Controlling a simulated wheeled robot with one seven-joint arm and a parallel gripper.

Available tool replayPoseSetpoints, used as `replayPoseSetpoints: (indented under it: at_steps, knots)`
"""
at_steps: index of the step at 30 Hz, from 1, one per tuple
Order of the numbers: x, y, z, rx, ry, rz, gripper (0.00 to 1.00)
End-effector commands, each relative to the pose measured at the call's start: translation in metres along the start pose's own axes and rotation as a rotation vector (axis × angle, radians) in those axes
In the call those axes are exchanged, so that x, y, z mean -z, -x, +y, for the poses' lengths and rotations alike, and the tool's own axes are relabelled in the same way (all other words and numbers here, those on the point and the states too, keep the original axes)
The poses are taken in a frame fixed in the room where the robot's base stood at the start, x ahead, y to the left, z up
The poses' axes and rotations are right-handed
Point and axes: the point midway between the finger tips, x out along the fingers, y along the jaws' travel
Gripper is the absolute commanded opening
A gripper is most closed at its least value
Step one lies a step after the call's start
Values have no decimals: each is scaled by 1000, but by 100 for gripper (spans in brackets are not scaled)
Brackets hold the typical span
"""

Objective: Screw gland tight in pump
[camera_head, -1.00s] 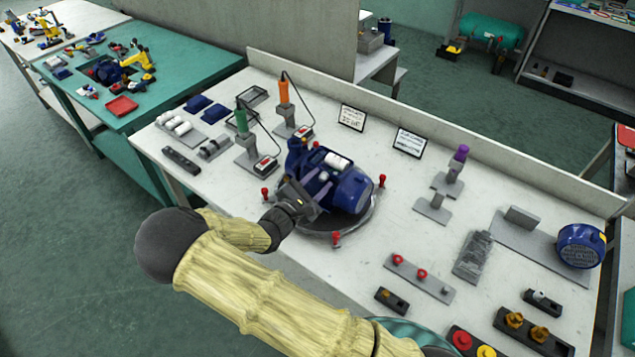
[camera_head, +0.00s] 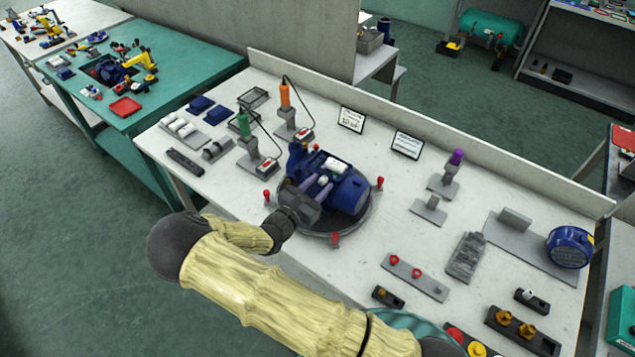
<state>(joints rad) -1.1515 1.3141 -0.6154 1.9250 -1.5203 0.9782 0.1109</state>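The blue pump (camera_head: 345,190) sits on a round dark turntable (camera_head: 330,228) with red knobs around its rim, in the middle of the white bench. My gripper (camera_head: 312,192) is at the near left side of the pump, close against it. The gripper's body and wrist cover part of the pump's near side, and the fingertips are not clear. Pale rod-like parts (camera_head: 322,183) show on the pump just beyond the gripper. I cannot make out the gland; it may be hidden by the gripper.
Green (camera_head: 243,122) and orange (camera_head: 285,95) tools stand in holders behind the pump. A purple-topped tool (camera_head: 457,157) stands to the right. Brass fittings (camera_head: 503,317) sit in a dark block at front right. A blue motor-like part (camera_head: 569,247) lies at far right.

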Motion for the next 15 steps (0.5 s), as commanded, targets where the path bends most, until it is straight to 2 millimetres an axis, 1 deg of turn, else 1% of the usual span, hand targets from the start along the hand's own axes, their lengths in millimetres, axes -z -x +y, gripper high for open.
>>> replayPoseSetpoints:
  at_steps: [1, 4, 12, 15]
  knots:
    - [-4, 0, 0, -1, 45, 0, 36]
    - [-2, 0, 0, -1, 101, 0, 36]
    - [0, 0, 0, 0, 108, 1, 36]
    - [-2, 0, 0, 0, 148, 0, 36]
